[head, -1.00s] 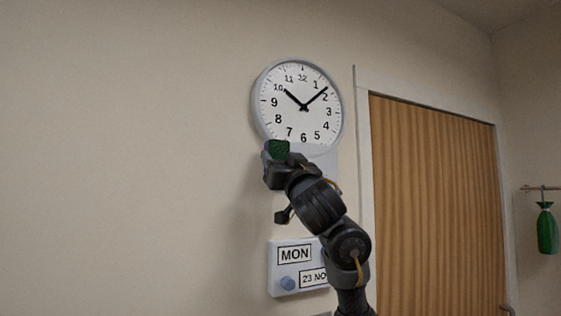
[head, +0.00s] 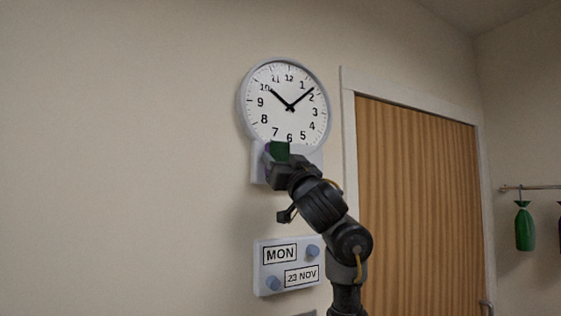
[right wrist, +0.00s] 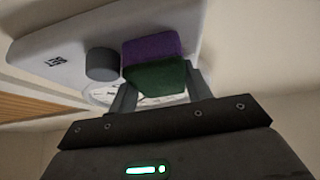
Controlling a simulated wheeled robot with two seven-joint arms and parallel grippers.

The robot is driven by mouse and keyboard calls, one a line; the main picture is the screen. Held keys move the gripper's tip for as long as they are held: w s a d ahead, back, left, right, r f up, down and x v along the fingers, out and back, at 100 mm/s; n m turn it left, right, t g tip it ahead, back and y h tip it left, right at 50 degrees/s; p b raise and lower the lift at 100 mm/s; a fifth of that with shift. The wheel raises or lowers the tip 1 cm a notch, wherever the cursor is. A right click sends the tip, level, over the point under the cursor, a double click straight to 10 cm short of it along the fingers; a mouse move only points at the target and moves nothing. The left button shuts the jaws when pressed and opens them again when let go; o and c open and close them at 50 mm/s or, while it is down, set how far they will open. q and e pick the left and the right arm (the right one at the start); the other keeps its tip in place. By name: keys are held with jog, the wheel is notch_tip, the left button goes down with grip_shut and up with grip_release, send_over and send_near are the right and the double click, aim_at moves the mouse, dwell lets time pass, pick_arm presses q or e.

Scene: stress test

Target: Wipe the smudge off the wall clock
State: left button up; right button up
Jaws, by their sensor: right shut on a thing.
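The round white wall clock (head: 285,85) hangs on the wall with a grey rim. Part of it also shows behind the sponge in the right wrist view (right wrist: 101,94). I make out no smudge on the visible dial; its lowest edge is partly hidden by my gripper. My right gripper (head: 279,158) is just below the clock, shut on a green and purple sponge (head: 280,151). In the right wrist view the sponge (right wrist: 156,75) sits between the fingers. I cannot tell whether it touches anything. My left gripper is not in view.
A pale box (head: 258,168) sits under the clock, partly behind my gripper; a grey knob (right wrist: 102,63) shows in the wrist view. Below is a calendar panel (head: 297,265) with blue knobs. A wooden door (head: 420,200) and a hanging green bag (head: 524,228) are right. The left wall is bare.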

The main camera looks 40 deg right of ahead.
aim_at(259, 152)
jog(key=shift+w+a, duration=0.2)
jog(key=shift+a, duration=0.45)
jog(key=shift+w+a, duration=0.25)
jog(key=shift+a, duration=0.45)
jog(key=shift+w+a, duration=0.2)
jog(key=shift+a, duration=0.45)
jog(key=shift+s+a, duration=0.1)
jog(key=shift+s, duration=0.4)
jog(key=shift+s+a, duration=0.2)
jog(key=shift+s, duration=0.3)
jog(key=shift+s+a, duration=0.15)
jog(key=shift+s, duration=0.35)
jog(key=shift+d+f, duration=0.1)
jog(key=shift+d, duration=0.05)
